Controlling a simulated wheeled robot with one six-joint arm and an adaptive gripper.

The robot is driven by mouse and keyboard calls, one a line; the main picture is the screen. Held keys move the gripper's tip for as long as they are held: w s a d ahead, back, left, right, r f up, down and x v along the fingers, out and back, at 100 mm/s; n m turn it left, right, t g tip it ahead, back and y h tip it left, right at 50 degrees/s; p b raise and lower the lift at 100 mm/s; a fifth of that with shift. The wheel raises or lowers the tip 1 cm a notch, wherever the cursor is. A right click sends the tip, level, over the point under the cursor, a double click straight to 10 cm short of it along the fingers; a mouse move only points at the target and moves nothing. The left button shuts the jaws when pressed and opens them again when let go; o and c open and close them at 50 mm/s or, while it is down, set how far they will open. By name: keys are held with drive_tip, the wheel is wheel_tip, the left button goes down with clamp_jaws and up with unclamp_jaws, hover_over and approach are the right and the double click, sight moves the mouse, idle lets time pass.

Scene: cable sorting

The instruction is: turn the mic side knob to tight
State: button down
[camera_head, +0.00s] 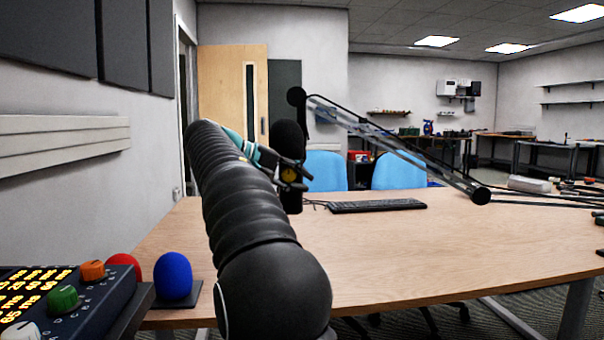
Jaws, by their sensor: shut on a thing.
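A black microphone (287,138) with a rounded foam top hangs upright over the desk, just beyond my arm. Its side knob (289,174) shows as a small dark round part with a yellow mark, low on the mic body. My gripper (296,173) is at this knob, its dark fingers closed around it from the left. My arm hides part of the mic's left side. The knob's exact turn angle is too small to read.
A boom arm (400,150) slants over the wooden desk (400,260). A mixer panel (70,300) and a blue foam ball (173,275) stand at lower left. The desk's front middle is clear.

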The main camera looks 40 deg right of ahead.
drive_tip(key=shift+w+a+r, duration=0.1)
drive_tip(key=shift+w+r, duration=0.05)
drive_tip(key=c, duration=1.1)
unclamp_jaws()
drive_tip(key=shift+a, duration=0.25)
drive_tip(key=shift+d, duration=0.25)
drive_tip(key=v, duration=1.2)
